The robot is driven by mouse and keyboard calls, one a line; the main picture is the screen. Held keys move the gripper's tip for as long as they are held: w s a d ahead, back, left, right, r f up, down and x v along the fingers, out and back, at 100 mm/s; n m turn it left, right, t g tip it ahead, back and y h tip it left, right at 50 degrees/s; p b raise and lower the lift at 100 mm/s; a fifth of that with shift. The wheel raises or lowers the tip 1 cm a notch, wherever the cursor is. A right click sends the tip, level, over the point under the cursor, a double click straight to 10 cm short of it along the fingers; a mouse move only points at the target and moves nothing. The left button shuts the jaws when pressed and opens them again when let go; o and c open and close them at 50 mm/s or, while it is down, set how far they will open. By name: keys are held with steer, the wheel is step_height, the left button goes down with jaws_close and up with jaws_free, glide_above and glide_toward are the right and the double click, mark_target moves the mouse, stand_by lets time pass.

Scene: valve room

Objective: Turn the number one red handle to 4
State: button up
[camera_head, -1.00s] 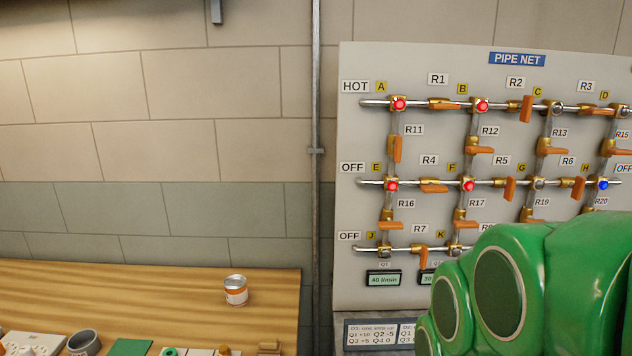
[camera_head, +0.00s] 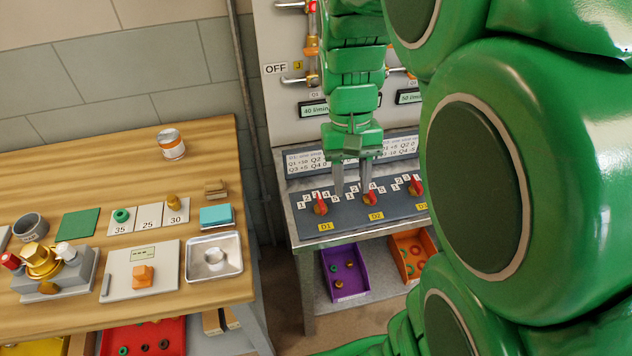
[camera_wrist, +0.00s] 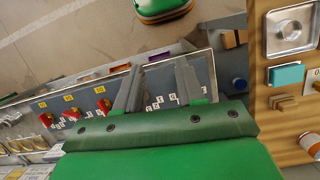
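A dark sloped panel (camera_head: 285,205) carries a row of red handles with white number cards above them. The handle labelled D1 (camera_head: 320,207) is at the left end, with D2 (camera_head: 371,197) to its right and a third red handle (camera_head: 416,188) beyond. My gripper (camera_head: 352,192) hangs over the panel, its two fingers apart with nothing between them. Its left fingertip is just right of D1, the right one by D2; contact cannot be told. In the wrist view the gripper (camera_wrist: 160,64) is spread over white number cards (camera_wrist: 163,101). D1's exact pointing is unclear.
A wooden table (camera_head: 100,170) with a can (camera_head: 171,144), a metal tray (camera_head: 213,240) and a scale (camera_head: 140,270) stands at left. A purple bin (camera_head: 344,272) and an orange bin (camera_head: 411,254) sit below the panel. The pipe board (camera_head: 275,110) rises behind.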

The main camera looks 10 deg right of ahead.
steer(key=w+f, duration=0.3)
steer(key=w, duration=0.3)
steer(key=n+g, duration=0.1)
steer(key=g, duration=0.1)
glide_toward(321, 200)
steer(key=f, duration=0.1)
steer(key=shift+t, duration=0.3)
steer(key=shift+s+x, duration=0.15)
steer(key=shift+x, duration=1.85)
steer(key=shift+s+x, duration=0.2)
steer(key=shift+x, duration=1.75)
steer(key=shift+r, duration=0.2)
jaws_close()
